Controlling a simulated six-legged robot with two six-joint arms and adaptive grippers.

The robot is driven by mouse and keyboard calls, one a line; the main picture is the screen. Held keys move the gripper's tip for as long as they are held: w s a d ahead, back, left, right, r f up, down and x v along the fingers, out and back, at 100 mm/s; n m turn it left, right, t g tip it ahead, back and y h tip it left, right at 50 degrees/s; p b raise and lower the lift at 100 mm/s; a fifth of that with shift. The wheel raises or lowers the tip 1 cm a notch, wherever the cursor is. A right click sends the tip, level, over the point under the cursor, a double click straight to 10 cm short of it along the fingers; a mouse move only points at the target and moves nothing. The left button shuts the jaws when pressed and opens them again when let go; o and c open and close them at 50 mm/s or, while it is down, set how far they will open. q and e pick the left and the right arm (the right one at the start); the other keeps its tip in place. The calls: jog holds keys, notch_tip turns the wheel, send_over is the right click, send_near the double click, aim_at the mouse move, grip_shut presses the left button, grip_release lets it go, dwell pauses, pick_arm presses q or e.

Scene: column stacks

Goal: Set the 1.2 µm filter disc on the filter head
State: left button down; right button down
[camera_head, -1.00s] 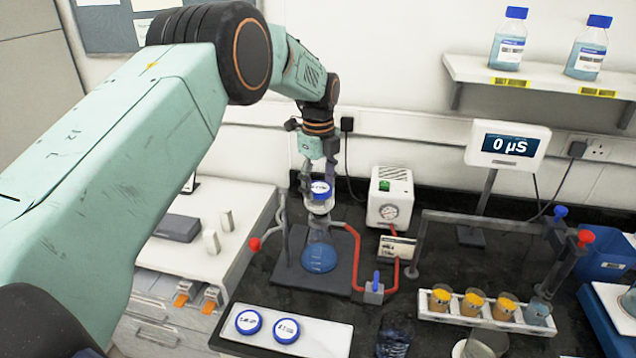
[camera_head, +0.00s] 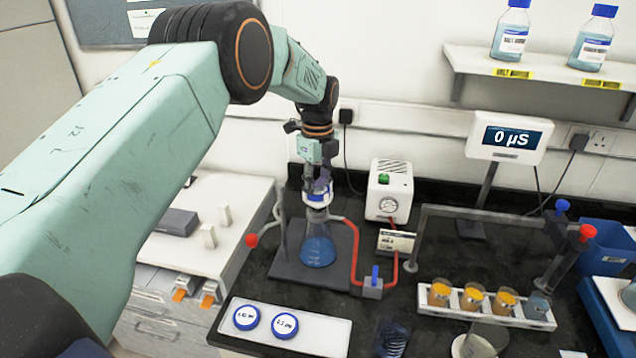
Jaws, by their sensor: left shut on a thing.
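My left gripper (camera_head: 317,186) is shut on a blue-rimmed filter disc (camera_head: 318,197) with a white label. I cannot read that label. The disc is at the top of the glass flask (camera_head: 318,244), in line with its neck, where the filter head is. The head is largely hidden behind the disc and fingers, and I cannot tell whether the disc touches it. The flask holds blue liquid. Two more blue-rimmed discs, a left one (camera_head: 246,317) and a right one (camera_head: 285,325), lie on a white tray (camera_head: 330,338). My right gripper is not in view.
A red hose (camera_head: 354,250) runs from the flask's right side toward a blue-handled valve (camera_head: 374,284). A white pump (camera_head: 389,191) with a gauge stands behind right. A rack (camera_head: 468,312) of orange-filled cups stands right. A meter (camera_head: 508,138) reads 0 µS.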

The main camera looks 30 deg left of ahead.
pick_arm(q)
jog(key=shift+s, duration=0.1)
jog(key=shift+s+a+r, duration=0.1)
jog(key=shift+s+r, duration=0.05)
jog(key=c, duration=1.6)
grip_release()
jog(key=o, duration=0.6)
jog(key=shift+o, duration=1)
jog(key=o, duration=0.6)
